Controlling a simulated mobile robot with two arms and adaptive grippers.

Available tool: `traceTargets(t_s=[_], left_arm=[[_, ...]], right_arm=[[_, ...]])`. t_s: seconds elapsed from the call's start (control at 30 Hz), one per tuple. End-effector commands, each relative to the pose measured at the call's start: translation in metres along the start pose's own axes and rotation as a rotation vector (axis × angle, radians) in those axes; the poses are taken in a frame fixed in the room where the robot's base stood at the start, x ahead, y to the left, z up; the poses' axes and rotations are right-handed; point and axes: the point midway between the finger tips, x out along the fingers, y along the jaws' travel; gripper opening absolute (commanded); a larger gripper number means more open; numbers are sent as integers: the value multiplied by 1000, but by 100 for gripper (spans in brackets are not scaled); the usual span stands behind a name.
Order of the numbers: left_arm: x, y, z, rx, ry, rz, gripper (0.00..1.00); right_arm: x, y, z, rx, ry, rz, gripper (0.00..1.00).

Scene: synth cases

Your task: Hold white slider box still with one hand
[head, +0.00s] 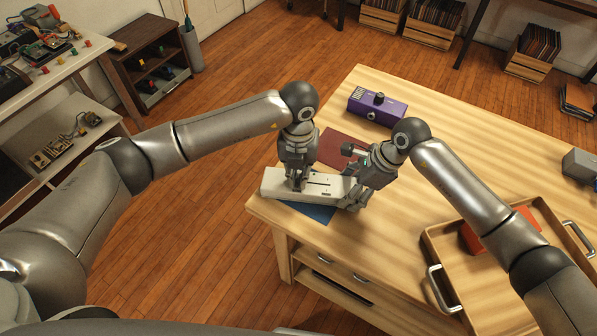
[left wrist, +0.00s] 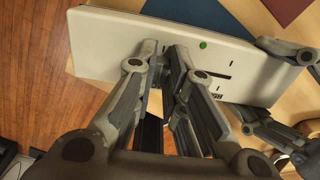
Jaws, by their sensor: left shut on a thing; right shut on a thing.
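The white slider box (head: 275,183) lies near the table's front left corner, its long side running left to right. Its top with dark slots and a green dot shows in the left wrist view (left wrist: 103,43). My left gripper (head: 297,186) points down onto the top of the box, its fingers (left wrist: 163,48) nearly together on a small part there. They hide that part, so I cannot tell its shape. My right gripper (head: 350,199) is shut on the right end of the box, its fingers on the two long sides; these also show in the left wrist view (left wrist: 270,80).
A blue mat (head: 313,211) shows under the box's front edge, a dark red mat (head: 335,146) behind it. A purple box (head: 377,106) stands farther back. A wooden tray (head: 432,246) with a red-orange thing lies at right. The table's middle is clear.

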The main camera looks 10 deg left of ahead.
Motion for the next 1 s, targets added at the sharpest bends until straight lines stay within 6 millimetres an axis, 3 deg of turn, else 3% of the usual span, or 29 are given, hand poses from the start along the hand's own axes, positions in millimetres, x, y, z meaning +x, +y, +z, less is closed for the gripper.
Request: traceTargets(t_s=[0.17, 0.4, 0.63, 0.67, 0.83, 1.0], left_arm=[[0, -7, 0, 1, 0, -1, 0], [-1, -38, 1, 1, -1, -2, 0], [-1, -38, 1, 0, -1, -2, 0], [-1, -38, 1, 0, -1, -2, 13], [-1, -37, 1, 0, -1, -2, 34], [0, -37, 0, 0, 0, -1, 34]], right_arm=[[1, 1, 0, 0, 1, 2, 29], [1, 1, 0, -1, 1, 2, 29], [1, 1, 0, -1, 1, 2, 29], [1, 1, 0, -1, 1, 2, 29], [1, 1, 0, 0, 1, 2, 29], [1, 1, 0, 0, 1, 2, 29]])
